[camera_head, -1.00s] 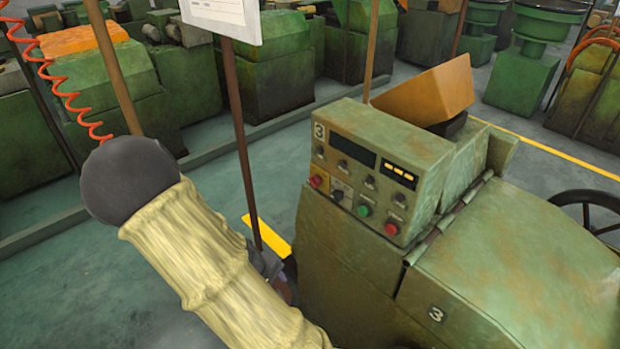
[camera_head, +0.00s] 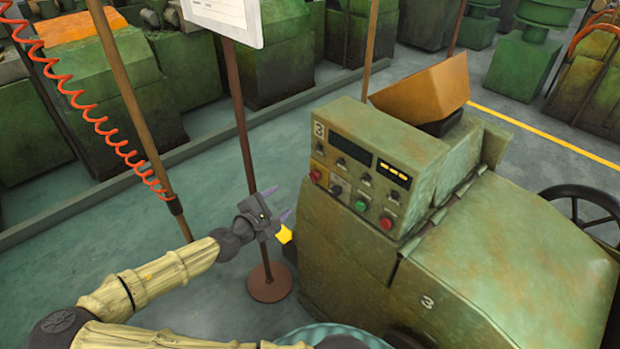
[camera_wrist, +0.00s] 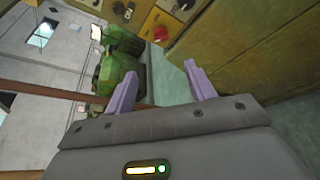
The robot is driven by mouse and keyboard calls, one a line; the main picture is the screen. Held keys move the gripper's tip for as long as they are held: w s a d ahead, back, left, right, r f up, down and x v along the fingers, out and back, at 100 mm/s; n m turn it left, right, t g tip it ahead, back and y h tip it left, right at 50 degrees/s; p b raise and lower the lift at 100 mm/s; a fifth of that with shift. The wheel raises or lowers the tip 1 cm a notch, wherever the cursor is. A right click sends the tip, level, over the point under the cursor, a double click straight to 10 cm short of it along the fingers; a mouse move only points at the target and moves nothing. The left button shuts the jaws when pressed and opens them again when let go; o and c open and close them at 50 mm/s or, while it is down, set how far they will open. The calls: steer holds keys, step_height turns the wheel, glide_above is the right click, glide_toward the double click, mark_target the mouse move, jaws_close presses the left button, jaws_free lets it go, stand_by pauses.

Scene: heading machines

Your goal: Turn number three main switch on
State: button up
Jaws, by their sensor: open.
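Machine number 3 (camera_head: 350,235) is a worn green machine at the right of the head view, with "3" on its panel and cover. Its sloped control panel (camera_head: 352,177) carries small dark knobs, a dark switch (camera_head: 336,190) on a pale plate, a green button (camera_head: 360,205) and red buttons. Which control is the main switch, and its setting, I cannot read. My gripper (camera_head: 279,203) is left of the panel, apart from it, with purple fingers pointing toward the machine. In the wrist view the fingers (camera_wrist: 161,72) are spread and empty; part of the panel shows at the top edge.
A brown post on a round base (camera_head: 270,283) stands just behind and beside my gripper, holding a white sign (camera_head: 225,18). A wooden pole with a red coiled cable (camera_head: 100,115) stands further left. An orange-brown box (camera_head: 425,93) sits atop the machine. Open floor lies left.

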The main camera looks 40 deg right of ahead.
mark_target(312, 178)
steer(key=p+x, duration=0.6)
steer(key=x, duration=1.1)
steer(key=shift+d+f, duration=0.2)
steer(key=shift+f, duration=0.05)
steer(key=c, duration=1)
